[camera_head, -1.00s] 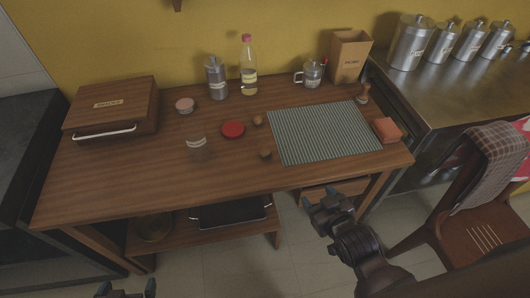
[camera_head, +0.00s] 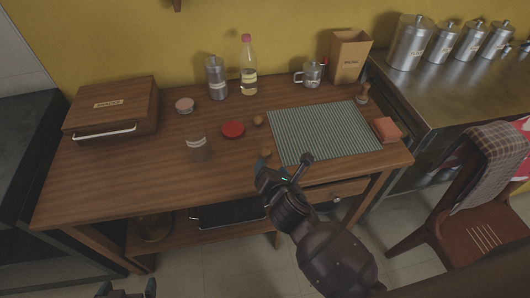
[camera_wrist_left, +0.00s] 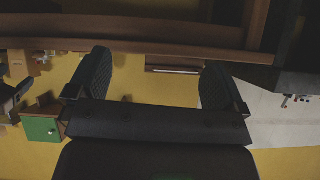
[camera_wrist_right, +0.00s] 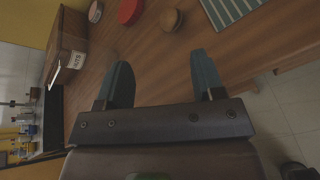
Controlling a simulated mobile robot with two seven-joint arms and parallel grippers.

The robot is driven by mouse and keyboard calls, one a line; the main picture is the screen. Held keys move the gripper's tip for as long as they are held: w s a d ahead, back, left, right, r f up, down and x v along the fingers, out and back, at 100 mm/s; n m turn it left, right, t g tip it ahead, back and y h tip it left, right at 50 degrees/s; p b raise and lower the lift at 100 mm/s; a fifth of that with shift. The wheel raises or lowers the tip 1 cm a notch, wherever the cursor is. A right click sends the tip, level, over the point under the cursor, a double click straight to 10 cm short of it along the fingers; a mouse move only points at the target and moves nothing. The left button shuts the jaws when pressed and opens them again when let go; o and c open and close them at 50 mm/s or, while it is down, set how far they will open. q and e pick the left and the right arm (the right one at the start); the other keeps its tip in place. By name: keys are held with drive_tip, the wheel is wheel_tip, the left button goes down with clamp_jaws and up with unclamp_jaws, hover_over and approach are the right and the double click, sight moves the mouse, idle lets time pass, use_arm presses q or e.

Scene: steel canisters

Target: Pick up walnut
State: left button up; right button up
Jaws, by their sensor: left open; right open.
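Two small brown walnuts lie on the wooden table, one (camera_head: 258,120) beside the red lid and one (camera_head: 265,153) nearer the front edge. A walnut (camera_wrist_right: 171,19) also shows in the right wrist view, beyond the fingertips; I cannot tell which of the two it is. My right gripper (camera_head: 284,166) is open and empty at the table's front edge, just short of the nearer walnut. My left gripper (camera_head: 127,289) is at the bottom edge of the head view, far from the walnuts. In the left wrist view (camera_wrist_left: 150,85) its fingers are apart with nothing between them.
The table's left front is clear.

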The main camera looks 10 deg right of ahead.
sight(265, 153)
drive_tip(key=n, duration=0.3)
drive_tip(key=shift+d+f+h, duration=0.2)
drive_tip(key=shift+d+h, duration=0.1)
drive_tip(key=shift+d, duration=0.05)
drive_tip(key=n, duration=0.2)
drive_tip(key=shift+d+n, duration=0.15)
drive_tip(key=shift+n, duration=0.25)
drive_tip(key=shift+w+f, duration=0.15)
drive_tip(key=b+x, duration=0.1)
drive_tip(key=x, duration=0.3)
drive_tip(key=shift+w+f, duration=0.2)
drive_tip(key=shift+w+f+b, duration=0.1)
drive_tip(key=shift+w+b, duration=0.2)
drive_tip(key=shift+w, duration=0.1)
drive_tip(key=x, duration=0.1)
drive_tip(key=b+x, duration=0.1)
drive_tip(key=x, duration=0.2)
drive_tip(key=shift+a+f+b, duration=0.2)
drive_tip(key=shift+a+b, duration=0.1)
drive_tip(key=shift+a, duration=0.05)
drive_tip(key=shift+w, duration=0.45)
drive_tip(key=shift+c, duration=0.4)
